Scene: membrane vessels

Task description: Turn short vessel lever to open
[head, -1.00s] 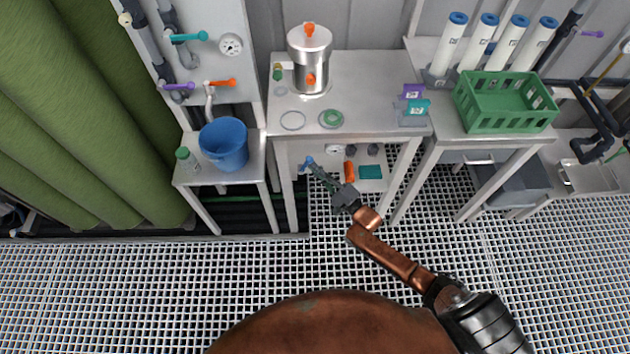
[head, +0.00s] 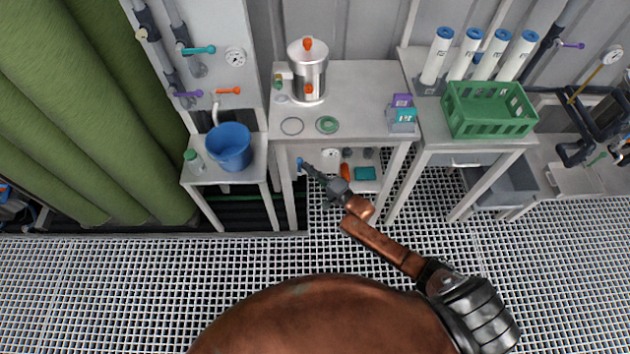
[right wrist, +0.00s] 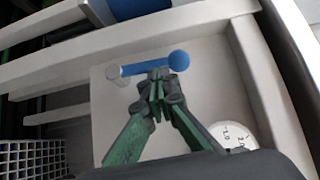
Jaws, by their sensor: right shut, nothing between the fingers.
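A blue lever with a round ball end (right wrist: 179,60) lies roughly level across a pale panel in the right wrist view. A grey round pivot (right wrist: 117,75) is at its left end. In the head view a small blue tip (head: 300,161) shows below the middle table's front edge. My right gripper (right wrist: 157,78) is shut and empty, its green-grey fingertips just below the lever's middle; I cannot tell if they touch it. In the head view the right gripper (head: 310,170) reaches below that table. A steel pot (head: 307,72) with orange handles stands on top. My left gripper is not in view.
The middle table (head: 350,128) overhangs the lever area, with a gauge (right wrist: 230,134) beside it. A blue bucket (head: 228,147) stands on a low side table at left. A green crate (head: 490,110) stands at right. The grated floor in front is clear.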

